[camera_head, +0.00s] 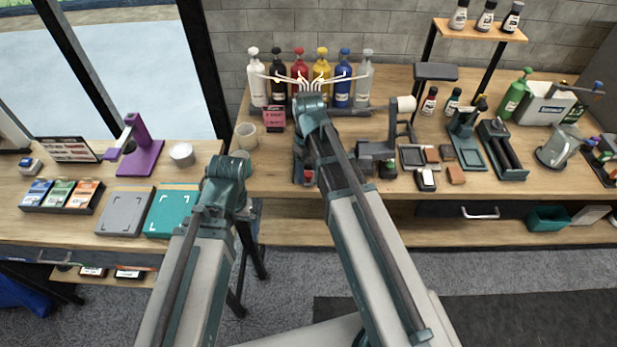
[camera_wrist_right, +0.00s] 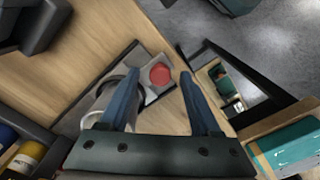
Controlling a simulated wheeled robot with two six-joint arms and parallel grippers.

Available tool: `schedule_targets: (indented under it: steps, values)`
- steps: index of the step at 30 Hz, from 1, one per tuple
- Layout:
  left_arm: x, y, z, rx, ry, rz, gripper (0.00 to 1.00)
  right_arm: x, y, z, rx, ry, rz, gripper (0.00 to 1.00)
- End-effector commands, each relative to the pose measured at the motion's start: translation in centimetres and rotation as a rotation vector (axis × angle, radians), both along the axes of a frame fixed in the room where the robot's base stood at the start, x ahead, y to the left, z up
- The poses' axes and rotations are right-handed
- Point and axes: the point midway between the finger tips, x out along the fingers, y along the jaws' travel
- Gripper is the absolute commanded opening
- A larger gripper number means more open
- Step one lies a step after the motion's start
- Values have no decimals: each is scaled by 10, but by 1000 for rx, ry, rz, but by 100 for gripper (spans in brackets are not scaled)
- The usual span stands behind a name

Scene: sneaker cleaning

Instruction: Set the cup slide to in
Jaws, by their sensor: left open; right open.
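In the right wrist view a flat grey slide plate (camera_wrist_right: 146,57) with dark edges carries a red round knob (camera_wrist_right: 160,74) and a pale cup (camera_wrist_right: 104,92), partly behind a finger. My right gripper (camera_wrist_right: 159,77) is open, its fingertips to either side of the knob in the picture. I cannot tell how close they are to it. In the head view a small red spot (camera_head: 308,176) shows beside my right arm near the bench's front edge. That arm hides most of the slide. My left gripper's fingers cannot be seen in the head view.
A row of bottles (camera_head: 300,72) with thin curved tubes stands behind my right arm. A loose beige cup (camera_head: 246,137) stands left of it. A grey stand (camera_head: 377,155) and small blocks lie close on the right. A gap separates the left bench (camera_head: 75,222) from this one.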

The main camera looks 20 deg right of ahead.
Motion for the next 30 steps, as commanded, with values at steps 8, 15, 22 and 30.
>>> schedule_targets:
  steps: [8, 15, 22, 30]
  values:
    - [0, 0, -3, 0, 0, 0, 100, 0, 0, -3, 0, 0, 0, 64]
    - [0, 0, -3, 0, 0, 0, 100, 0, 0, -3, 0, 0, 0, 32]
    - [0, 0, -4, 0, 0, 0, 100, 0, 0, -3, 0, 0, 0, 0]
    - [0, 0, -4, 0, 0, 0, 100, 0, 0, -3, 0, 0, 0, 0]
